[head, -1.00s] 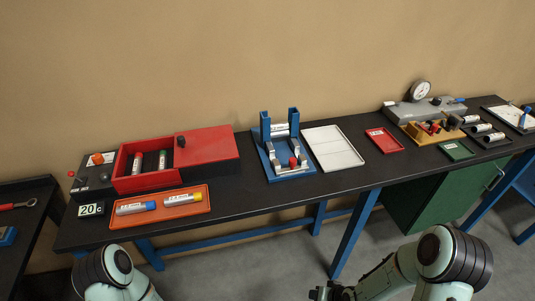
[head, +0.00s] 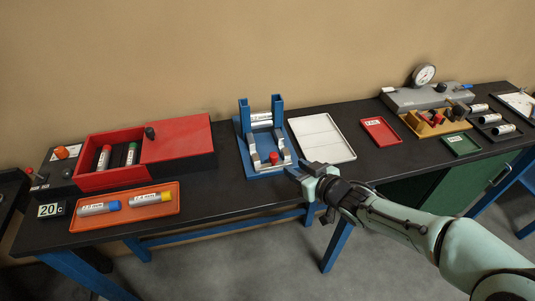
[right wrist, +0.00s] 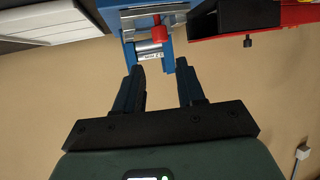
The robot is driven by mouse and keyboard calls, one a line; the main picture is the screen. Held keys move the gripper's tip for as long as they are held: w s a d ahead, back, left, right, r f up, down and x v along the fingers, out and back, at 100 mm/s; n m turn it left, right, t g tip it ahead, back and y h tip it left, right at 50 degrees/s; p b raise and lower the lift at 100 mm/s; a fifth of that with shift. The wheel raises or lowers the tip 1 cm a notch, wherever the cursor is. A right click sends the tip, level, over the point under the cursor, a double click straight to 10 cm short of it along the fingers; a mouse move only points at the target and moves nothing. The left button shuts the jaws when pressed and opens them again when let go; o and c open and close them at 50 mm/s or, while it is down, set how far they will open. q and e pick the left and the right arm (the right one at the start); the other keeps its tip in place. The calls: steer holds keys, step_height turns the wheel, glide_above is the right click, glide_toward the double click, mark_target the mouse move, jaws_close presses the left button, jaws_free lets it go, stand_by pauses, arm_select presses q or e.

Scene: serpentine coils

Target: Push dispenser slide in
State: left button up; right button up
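The blue dispenser (head: 250,162) stands on the black bench, with two upright blue posts and a labelled white cylinder (head: 261,119) between them. Its red knob (head: 274,157) sits at the near side between grey metal blocks. The knob also shows in the right wrist view (right wrist: 164,30), with the labelled cylinder (right wrist: 150,55) beyond the fingers. My right gripper (head: 296,170) is at the bench's front edge, just right of and nearer than the knob. In the right wrist view its two fingers (right wrist: 158,70) are apart with nothing between them. My left gripper is out of view.
A white tray (head: 322,139) lies right of the dispenser, close to my right gripper. A red box (head: 110,180) with vials and an orange tray (head: 125,222) stand left. A red tray (head: 380,132) and a gauge fixture (head: 425,96) stand right.

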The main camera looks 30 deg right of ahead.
mark_target(276, 157)
steer(key=b+x, duration=0.1)
steer(key=x, duration=1)
steer(key=shift+a+f, duration=0.15)
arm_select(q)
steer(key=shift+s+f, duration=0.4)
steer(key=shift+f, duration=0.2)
arm_select(e)
steer(key=shift+x, duration=0.75)
steer(key=shift+c, duration=0.3)
